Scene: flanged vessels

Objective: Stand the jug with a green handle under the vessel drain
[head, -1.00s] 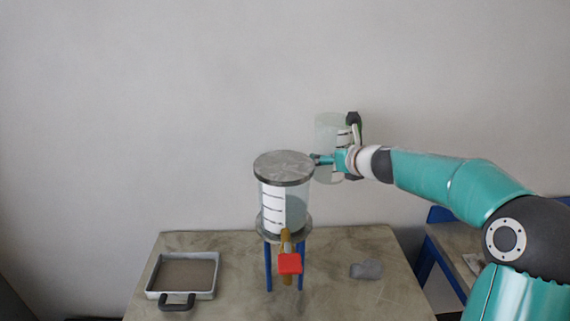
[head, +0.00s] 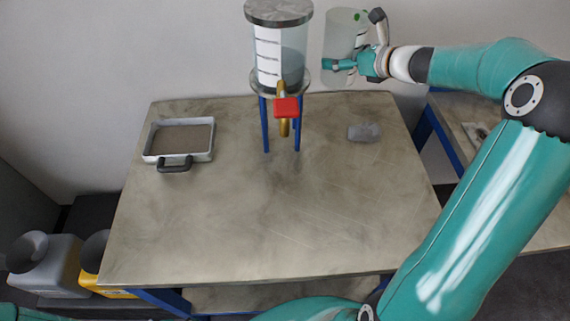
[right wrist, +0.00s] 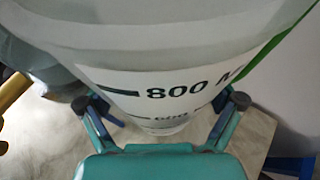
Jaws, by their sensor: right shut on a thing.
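The clear jug (head: 345,35) is held in the air right of the vessel. A bit of its green handle (head: 358,16) shows at its upper right, mostly hidden by my wrist. My right gripper (head: 352,65) is shut around the jug's body. In the right wrist view, the jug (right wrist: 165,50) fills the middle with its "800" mark, between my fingers (right wrist: 160,104). The vessel (head: 281,52), clear with a grey lid and white scale, stands on blue legs on the table. Its brass drain (head: 284,127) with a red valve handle (head: 287,108) points down at the front. My left gripper is out of view.
The table (head: 270,220) is clear in front and below the drain. A grey tray (head: 180,155) with a dark handle lies at the left. A small grey block (head: 364,132) lies right of the legs. Grey (head: 45,265) and yellow (head: 92,265) containers stand lower left.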

